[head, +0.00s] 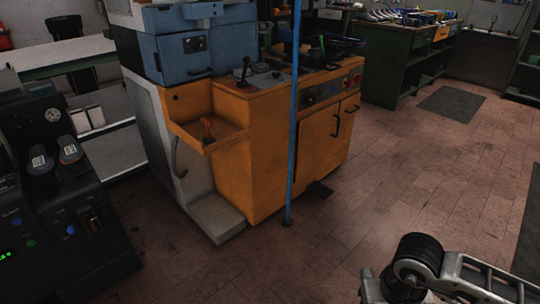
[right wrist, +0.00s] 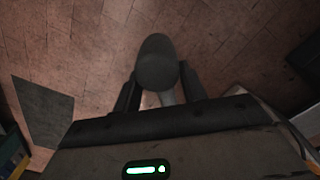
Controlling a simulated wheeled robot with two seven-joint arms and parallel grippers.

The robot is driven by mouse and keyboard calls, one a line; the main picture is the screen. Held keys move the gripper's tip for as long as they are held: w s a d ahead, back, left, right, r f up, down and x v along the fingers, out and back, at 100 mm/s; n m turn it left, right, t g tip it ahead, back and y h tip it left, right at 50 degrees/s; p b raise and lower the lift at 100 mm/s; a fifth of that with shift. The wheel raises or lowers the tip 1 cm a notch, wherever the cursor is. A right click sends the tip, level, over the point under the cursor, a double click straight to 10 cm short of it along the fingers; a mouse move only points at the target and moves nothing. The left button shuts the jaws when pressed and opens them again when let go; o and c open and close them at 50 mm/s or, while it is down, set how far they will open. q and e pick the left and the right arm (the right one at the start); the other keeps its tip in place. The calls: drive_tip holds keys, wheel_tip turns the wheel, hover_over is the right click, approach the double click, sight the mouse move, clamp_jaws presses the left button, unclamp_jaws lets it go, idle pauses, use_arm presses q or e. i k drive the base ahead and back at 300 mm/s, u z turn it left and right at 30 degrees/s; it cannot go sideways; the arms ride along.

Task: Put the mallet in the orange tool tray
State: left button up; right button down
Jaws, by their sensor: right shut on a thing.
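The orange tool tray (head: 187,139) juts out from the near left side of the orange machine. A small orange-brown item lies in it. In the right wrist view my right gripper (right wrist: 160,80) is shut on the mallet (right wrist: 157,63). The mallet's dark rounded head points to the camera, and a short piece of paler handle shows below it between the fingers. The rest of the handle is hidden. Bare floor lies behind the mallet. In the head view part of my right arm shows at the bottom right, well apart from the tray. My left gripper is not in view.
A blue upright pole (head: 292,120) stands in front of the orange machine (head: 262,170). A grey step (head: 217,222) sits on the floor below the tray. A dark machine (head: 65,215) stands at the left. The tiled floor at the right is mostly clear, with a dark mat (head: 450,103).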

sight(217, 125)
drive_tip(key=i, duration=1.35)
drive_tip(key=u, duration=0.3)
